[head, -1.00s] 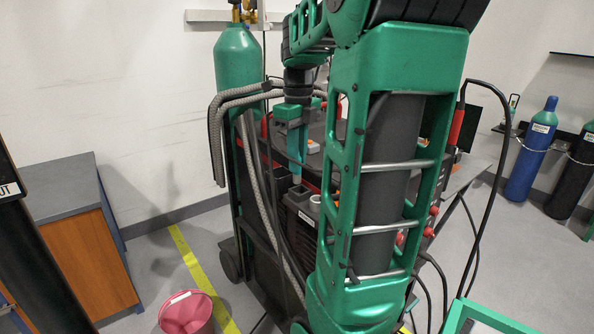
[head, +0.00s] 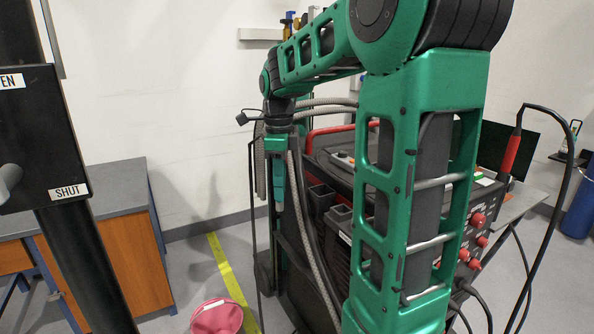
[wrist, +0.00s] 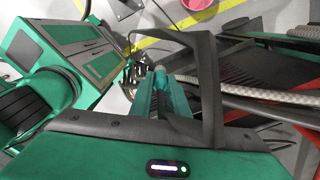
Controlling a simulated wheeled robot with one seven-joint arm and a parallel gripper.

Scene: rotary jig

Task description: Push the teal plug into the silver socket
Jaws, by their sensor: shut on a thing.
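My gripper (head: 279,188) points down at the left side of the dark machine cart in the head view. Its fingers are shut on the teal plug, whose rounded teal end (wrist: 160,72) shows at the fingertips in the wrist view. The rest of the plug is mostly hidden by the fingers. I cannot make out the silver socket in either view; my arm covers part of the cart.
The cart (head: 345,160) has a red handle, dark open-topped boxes (head: 339,214) and red knobs. Grey ribbed hoses hang close to my gripper. A pink bucket (head: 216,317) stands on the floor. A black panel marked SHUT (head: 40,140) and a desk (head: 100,240) are left.

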